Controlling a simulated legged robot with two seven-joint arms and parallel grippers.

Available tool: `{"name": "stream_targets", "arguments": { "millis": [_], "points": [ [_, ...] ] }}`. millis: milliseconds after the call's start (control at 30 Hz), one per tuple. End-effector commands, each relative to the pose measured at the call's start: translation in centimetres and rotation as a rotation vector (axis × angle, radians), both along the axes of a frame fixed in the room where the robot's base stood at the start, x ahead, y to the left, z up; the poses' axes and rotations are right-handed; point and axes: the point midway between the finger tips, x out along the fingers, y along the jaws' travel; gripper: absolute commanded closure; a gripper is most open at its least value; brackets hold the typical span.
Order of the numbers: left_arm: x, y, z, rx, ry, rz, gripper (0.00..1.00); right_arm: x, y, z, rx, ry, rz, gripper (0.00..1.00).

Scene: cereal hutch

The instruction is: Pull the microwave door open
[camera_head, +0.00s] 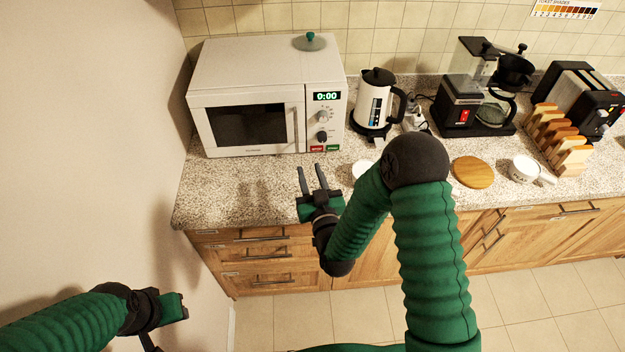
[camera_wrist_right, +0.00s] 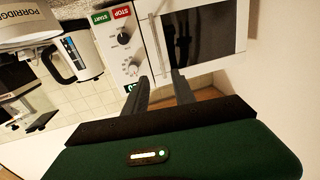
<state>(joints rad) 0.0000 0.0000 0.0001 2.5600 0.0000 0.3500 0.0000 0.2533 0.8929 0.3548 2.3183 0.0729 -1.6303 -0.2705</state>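The white microwave (camera_head: 250,128) stands at the back left of the counter, its dark-windowed door shut and its handle (camera_head: 295,128) upright at the door's right side. It also shows, rotated, in the right wrist view (camera_wrist_right: 196,12). My right gripper (camera_head: 310,172) is in front of the microwave, below the handle, with its two fingers apart and nothing between them. In the right wrist view its fingers (camera_wrist_right: 162,92) point toward the handle area, apart from it. My left gripper (camera_head: 170,325) is low at the left, away from the counter; its finger opening is not clear.
A white kettle (camera_head: 374,105) stands right of the microwave, then a coffee maker (camera_head: 478,95), a toast rack (camera_head: 560,140) and a toaster. A wooden board (camera_head: 473,172) and a white cup (camera_head: 524,168) lie nearer the front. The counter (camera_head: 225,195) is bare before the microwave. A wall is close at left.

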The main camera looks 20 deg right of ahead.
Motion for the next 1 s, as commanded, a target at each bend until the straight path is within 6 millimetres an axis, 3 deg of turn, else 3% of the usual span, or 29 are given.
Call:
{"name": "stream_targets", "arguments": {
  "millis": [300, 1000],
  "points": [
    [0.0, 0.0, -0.2, 0.000, 0.000, 0.000, 0.64, -2.1, 0.2, 0.0, 0.000, 0.000, 0.001, 0.69],
    [0.0, 0.0, -0.5, 0.000, 0.000, 0.000, 0.64, -2.0, 0.3, 0.0, -0.001, 0.014, 0.009, 0.69]
  ]
}}
